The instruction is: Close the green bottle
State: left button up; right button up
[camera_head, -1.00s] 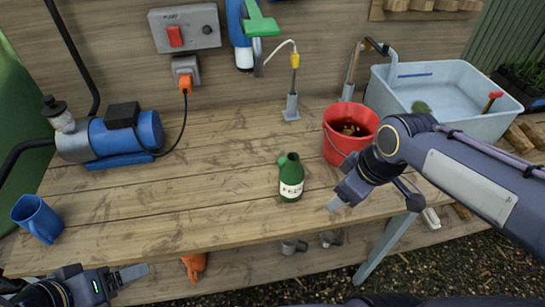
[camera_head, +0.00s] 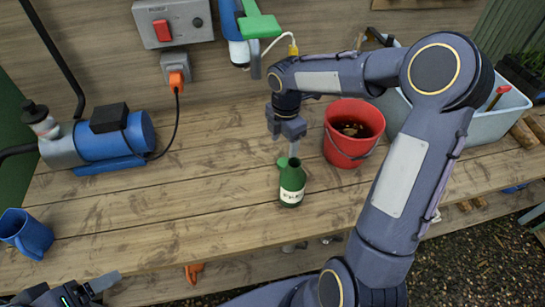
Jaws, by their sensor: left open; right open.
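The green bottle (camera_head: 292,186) stands upright on the wooden workbench, with a pale label on its front. A small green part, perhaps its cap, shows at the left of its neck; I cannot tell whether it is attached. My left gripper (camera_head: 100,284) is open and empty at the lower left, in front of the bench edge, far from the bottle.
A red bucket (camera_head: 345,152) of dark contents stands close right of the bottle. A blue pump (camera_head: 115,138) and a blue mug (camera_head: 27,232) are at the left. A grey basin (camera_head: 480,130) is at the right. The bench's middle left is clear.

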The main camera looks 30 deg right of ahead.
aim_at(284, 162)
jog(key=shift+w+a+f+n, duration=0.15)
jog(key=shift+w+f+n, duration=0.15)
jog(key=shift+w, duration=0.3)
jog(key=shift+r, duration=0.1)
jog(key=shift+s, duration=0.1)
jog(key=shift+f, duration=1.35)
jog(key=f, duration=0.4)
jog(key=shift+s+d+f, duration=0.1)
jog(key=shift+s+d, duration=0.3)
jog(key=shift+f, duration=0.5)
